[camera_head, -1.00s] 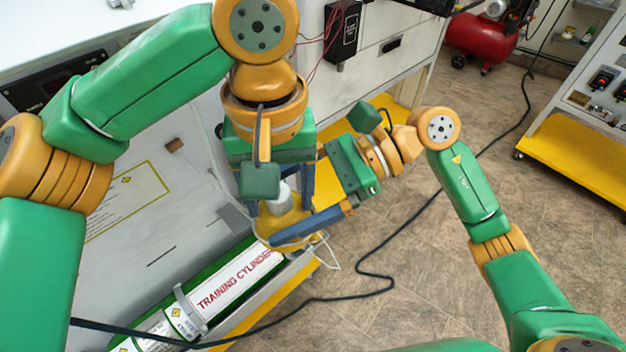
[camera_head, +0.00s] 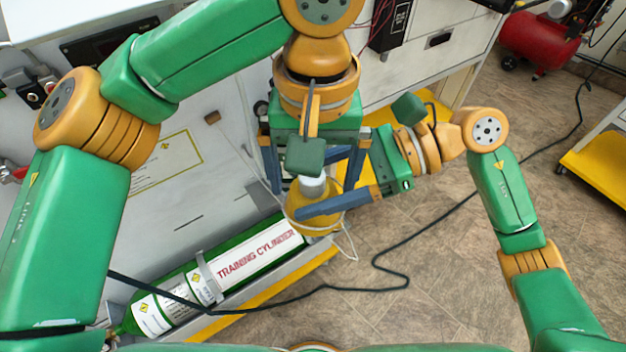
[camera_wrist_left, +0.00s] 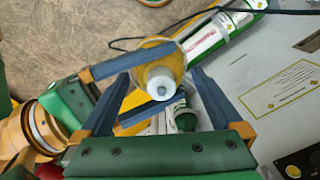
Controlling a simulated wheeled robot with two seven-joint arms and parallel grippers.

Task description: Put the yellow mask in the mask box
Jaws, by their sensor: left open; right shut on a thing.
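The yellow mask (camera_head: 297,206) is a round cup with a white neck on top and a thin pale strap hanging from it. My right gripper (camera_head: 318,206) is shut on the mask, with one blue finger across its near side. My left gripper (camera_head: 315,172) is open just above the mask, with a blue finger on either side of the white neck. In the left wrist view the mask (camera_wrist_left: 164,54) shows just beyond and between the open left fingers (camera_wrist_left: 160,80), with a right finger beside it. I cannot make out the mask box in either view.
A green and white training cylinder (camera_head: 258,254) lies in a low tray with a yellow edge below the mask. A black cable (camera_head: 395,262) crosses the floor. A white cabinet (camera_head: 440,50) stands behind, and a red compressor tank (camera_head: 540,38) is at the back right.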

